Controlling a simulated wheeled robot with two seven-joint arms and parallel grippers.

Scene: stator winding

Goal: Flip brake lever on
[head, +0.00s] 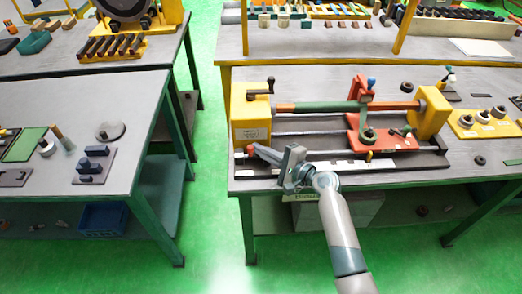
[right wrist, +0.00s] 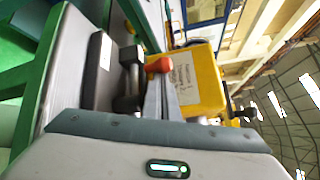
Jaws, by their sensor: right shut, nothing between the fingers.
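The winding machine stands on the right-hand table, with a yellow headstock (head: 250,112) at its left end. The headstock also shows in the right wrist view (right wrist: 197,82) with a label on its side. A small orange-red knob (right wrist: 158,65), which looks like the brake lever's end, is at the tips of my right gripper (right wrist: 161,92). In the head view my right gripper (head: 254,149) points left along the machine's front, low by the headstock's base. Its fingers are shut and empty. Whether they touch the knob I cannot tell. My left gripper is not in view.
A black part (right wrist: 130,80) stands close beside my fingers in the wrist view. The red carriage (head: 385,140) and the yellow tailstock (head: 432,112) are to the right. A crank handle (head: 262,88) sits on the headstock. Green floor (head: 205,170) separates the tables.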

